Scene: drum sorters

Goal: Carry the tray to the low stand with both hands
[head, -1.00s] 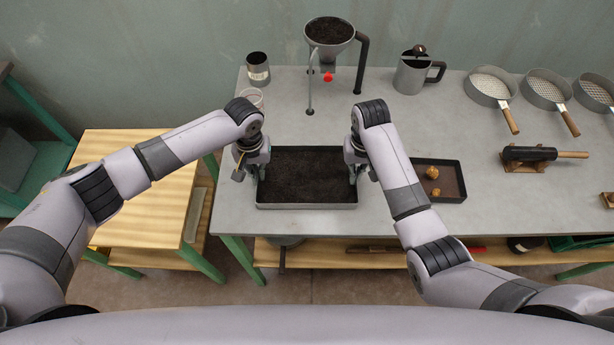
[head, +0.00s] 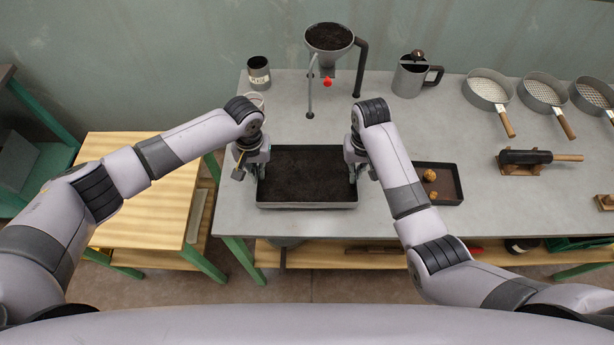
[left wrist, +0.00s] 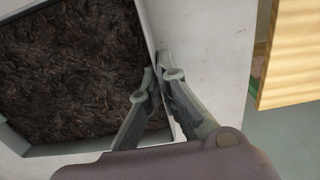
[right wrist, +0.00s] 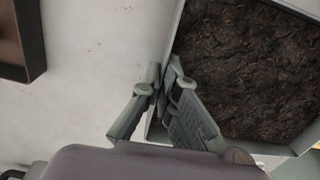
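The tray (head: 307,205) is a grey rectangular one filled with dark soil, over the front left part of the grey workbench. My left gripper (head: 250,172) is at its left wall, and in the left wrist view its fingers (left wrist: 155,85) close on that wall, one inside and one outside. My right gripper (head: 357,170) is at the right wall, and in the right wrist view its fingers (right wrist: 160,88) close on that wall likewise. The tray looks level; I cannot tell whether it touches the bench. The low stand (head: 135,190), light wood with green legs, is at the left, its top empty.
Sieves (head: 487,90) and a roller (head: 525,157) are farther right.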

